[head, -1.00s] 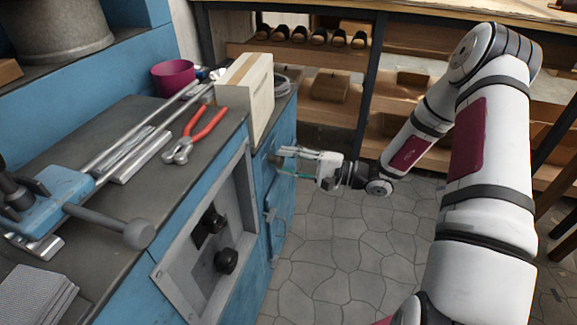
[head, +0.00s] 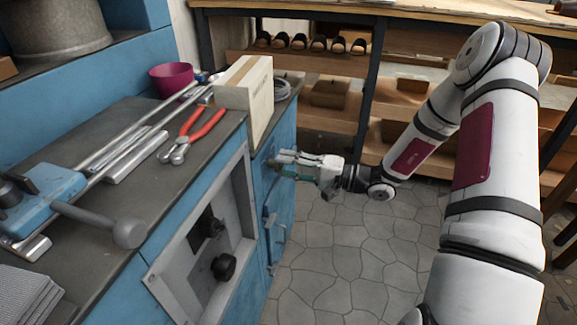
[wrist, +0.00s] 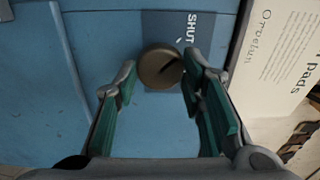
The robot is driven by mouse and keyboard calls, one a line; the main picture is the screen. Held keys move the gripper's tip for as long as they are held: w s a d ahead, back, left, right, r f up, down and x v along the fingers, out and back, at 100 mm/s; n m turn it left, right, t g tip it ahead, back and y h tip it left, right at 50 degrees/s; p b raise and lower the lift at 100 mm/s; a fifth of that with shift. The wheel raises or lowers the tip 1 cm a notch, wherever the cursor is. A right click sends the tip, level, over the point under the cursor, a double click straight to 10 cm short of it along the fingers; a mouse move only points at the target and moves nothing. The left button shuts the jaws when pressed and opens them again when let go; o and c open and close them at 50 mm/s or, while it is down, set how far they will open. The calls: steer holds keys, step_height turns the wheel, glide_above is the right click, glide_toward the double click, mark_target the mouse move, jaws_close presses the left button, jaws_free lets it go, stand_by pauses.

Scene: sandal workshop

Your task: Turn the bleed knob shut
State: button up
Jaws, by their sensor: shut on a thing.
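The bleed knob (wrist: 158,68) is a round brown knob on the blue cabinet face in the wrist view. A dark line on it slants toward its upper right edge. A darker blue label (wrist: 191,28) behind it reads "SHUT", with a small white mark by the knob. My gripper (wrist: 160,72) has its green-padded fingers on either side of the knob and is shut on it. In the head view my gripper (head: 277,163) is at the cabinet's right-hand face, below the upright box.
An upright pale box (head: 245,95) stands on the bench edge above my gripper. Red-handled pliers (head: 193,133), a magenta bowl (head: 171,76) and metal rods are on the bench top. Black knobs (head: 223,266) sit in a recessed panel. The tiled floor (head: 335,250) is clear.

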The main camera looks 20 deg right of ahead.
steer(key=o, duration=1.1)
steer(key=shift+o, duration=0.2)
steer(key=shift+d, duration=0.1)
steer(key=v, duration=1.2)
